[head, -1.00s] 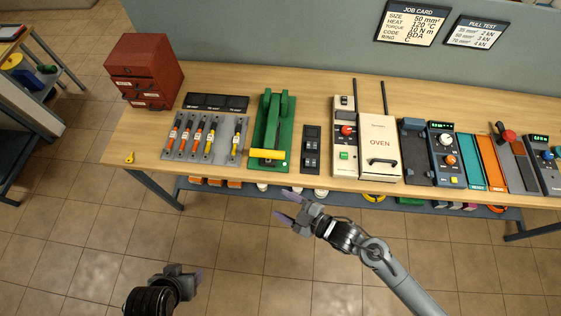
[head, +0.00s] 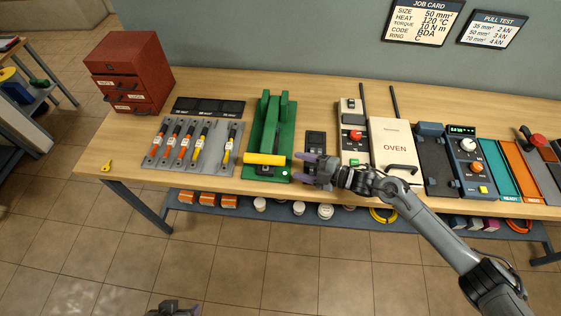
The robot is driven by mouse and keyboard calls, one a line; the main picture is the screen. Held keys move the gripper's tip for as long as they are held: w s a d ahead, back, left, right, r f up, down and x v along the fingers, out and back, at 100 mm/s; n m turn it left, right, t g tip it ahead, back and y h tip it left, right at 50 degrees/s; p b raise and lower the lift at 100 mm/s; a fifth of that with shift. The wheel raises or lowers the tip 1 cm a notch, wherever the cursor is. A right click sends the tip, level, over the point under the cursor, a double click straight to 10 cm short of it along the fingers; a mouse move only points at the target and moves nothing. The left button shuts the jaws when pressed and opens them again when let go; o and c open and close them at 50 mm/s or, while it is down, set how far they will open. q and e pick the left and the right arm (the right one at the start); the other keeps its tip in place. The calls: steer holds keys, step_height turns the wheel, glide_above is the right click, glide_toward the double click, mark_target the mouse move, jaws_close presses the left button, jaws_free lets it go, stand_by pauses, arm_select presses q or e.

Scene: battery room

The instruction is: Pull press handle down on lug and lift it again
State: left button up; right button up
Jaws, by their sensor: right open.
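The green press (head: 269,118) stands on the bench, left of the middle. Its yellow handle grip (head: 264,159) lies crosswise at the front end, low over the press base. Whether a lug sits in the press cannot be seen. My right gripper (head: 301,168) is open and empty, just right of the yellow grip and apart from it, in front of the small black block. Its fingers point left toward the press. My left gripper (head: 178,307) shows only at the bottom edge, well below the bench, mostly cut off.
A grey rack (head: 195,145) with several orange and yellow tools lies left of the press. A black block (head: 315,142) and the oven (head: 394,150) stand to its right. A red cabinet (head: 130,75) is at far left. The bench's front left corner is mostly clear.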

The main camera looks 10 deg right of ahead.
mark_target(280, 161)
steer(key=x, duration=0.8)
jaws_close()
